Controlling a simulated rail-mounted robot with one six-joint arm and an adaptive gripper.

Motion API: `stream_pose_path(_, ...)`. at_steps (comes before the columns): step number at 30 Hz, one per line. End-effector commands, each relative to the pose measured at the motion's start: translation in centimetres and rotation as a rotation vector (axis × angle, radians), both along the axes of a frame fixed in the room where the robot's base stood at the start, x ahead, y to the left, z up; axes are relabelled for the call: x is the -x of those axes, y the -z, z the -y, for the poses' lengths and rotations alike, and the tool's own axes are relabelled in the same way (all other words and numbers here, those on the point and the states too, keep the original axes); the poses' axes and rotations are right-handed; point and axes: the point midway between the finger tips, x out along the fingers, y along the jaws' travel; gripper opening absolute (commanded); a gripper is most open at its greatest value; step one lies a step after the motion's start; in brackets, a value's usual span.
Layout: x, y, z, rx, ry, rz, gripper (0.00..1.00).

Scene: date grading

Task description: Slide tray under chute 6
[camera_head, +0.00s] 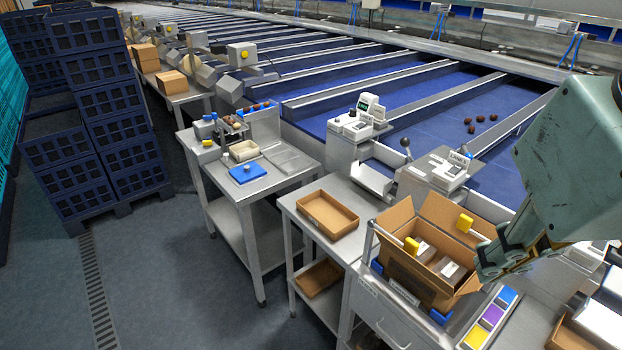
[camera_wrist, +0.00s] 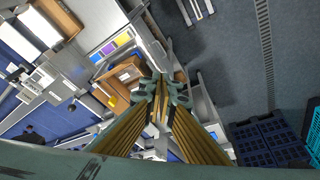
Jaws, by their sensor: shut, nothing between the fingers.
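A shallow brown cardboard tray (camera_head: 327,214) lies empty on a steel side table, left of the open carton, in the head view. A metal chute (camera_head: 372,181) slopes down from the sorting line just behind that table; I cannot read a number 6 on it. My gripper (camera_head: 487,272) is at the right, beside the open carton's right edge. In the wrist view my gripper (camera_wrist: 160,92) is shut with nothing between its fingers, with the open carton (camera_wrist: 120,77) behind it. Whether it touches the carton I cannot tell.
The open cardboard carton (camera_head: 411,282) holds packs and has yellow clips on its flaps. Another brown tray (camera_head: 318,277) lies on the lower shelf. A scale (camera_head: 357,127) and a lane unit (camera_head: 446,166) stand behind. Blue crates (camera_head: 128,160) stack at left; floor between is clear.

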Motion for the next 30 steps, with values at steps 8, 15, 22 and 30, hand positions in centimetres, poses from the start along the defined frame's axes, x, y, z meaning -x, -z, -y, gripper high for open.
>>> stream_pose_path(8, -4.6, -1.4, -0.6, 0.025, -0.055, 0.006, 0.00)
stream_pose_path(15, -9.9, -2.7, -1.6, 0.053, -0.117, 0.017, 0.00)
stream_pose_path(22, -15.0, -3.4, -3.1, 0.079, -0.179, 0.029, 0.00)
stream_pose_path(30, -21.1, -3.8, -5.4, 0.108, -0.252, 0.044, 0.00)
